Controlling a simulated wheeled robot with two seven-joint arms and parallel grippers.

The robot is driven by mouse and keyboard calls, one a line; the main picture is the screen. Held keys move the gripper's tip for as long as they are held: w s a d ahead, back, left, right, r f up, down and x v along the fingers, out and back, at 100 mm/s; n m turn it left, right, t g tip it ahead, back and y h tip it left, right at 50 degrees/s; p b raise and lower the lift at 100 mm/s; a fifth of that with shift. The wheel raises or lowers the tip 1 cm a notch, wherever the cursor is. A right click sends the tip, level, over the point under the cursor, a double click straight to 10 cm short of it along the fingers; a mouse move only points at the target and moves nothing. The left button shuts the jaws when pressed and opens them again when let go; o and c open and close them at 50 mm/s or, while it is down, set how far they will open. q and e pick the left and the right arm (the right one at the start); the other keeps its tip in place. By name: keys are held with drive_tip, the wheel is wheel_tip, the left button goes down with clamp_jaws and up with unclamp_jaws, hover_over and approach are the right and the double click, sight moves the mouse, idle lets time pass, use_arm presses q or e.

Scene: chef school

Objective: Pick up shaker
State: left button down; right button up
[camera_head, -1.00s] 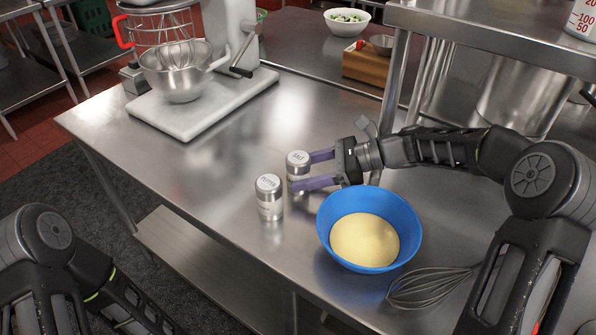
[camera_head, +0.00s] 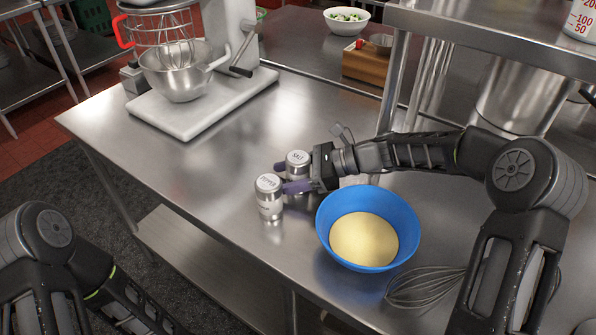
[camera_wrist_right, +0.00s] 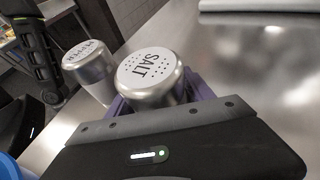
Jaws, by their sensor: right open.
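The salt shaker (camera_head: 298,159) is a small metal cylinder with a white top, upright on the steel table. The pepper shaker (camera_head: 269,195), of the same kind, stands upright just in front and to its left. My right gripper (camera_head: 284,178) is open, with its purple fingers on either side of the salt shaker; one fingertip is close to the pepper shaker. In the right wrist view the salt shaker (camera_wrist_right: 150,77) sits between the purple fingers, and the pepper shaker (camera_wrist_right: 89,70) stands outside them. Whether the fingers touch the salt is unclear. My left gripper is out of view.
A blue bowl (camera_head: 327,226) of pale yellow contents stands close in front of my right gripper, with a whisk (camera_head: 425,288) to its right. A stand mixer (camera_head: 195,95) stands at the back left. The table left of the shakers is clear.

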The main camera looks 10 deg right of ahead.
drive_tip(key=shift+c, duration=0.3)
drive_tip(key=c, duration=1.3)
drive_tip(key=shift+o, duration=0.2)
drive_tip(key=shift+r, duration=0.75)
drive_tip(key=r, duration=1)
drive_tip(key=shift+s+d+r, duration=0.25)
drive_tip(key=shift+d, duration=0.05)
drive_tip(key=s+d, duration=1.2)
drive_tip(key=shift+s+p, duration=0.15)
drive_tip(key=shift+p, duration=0.2)
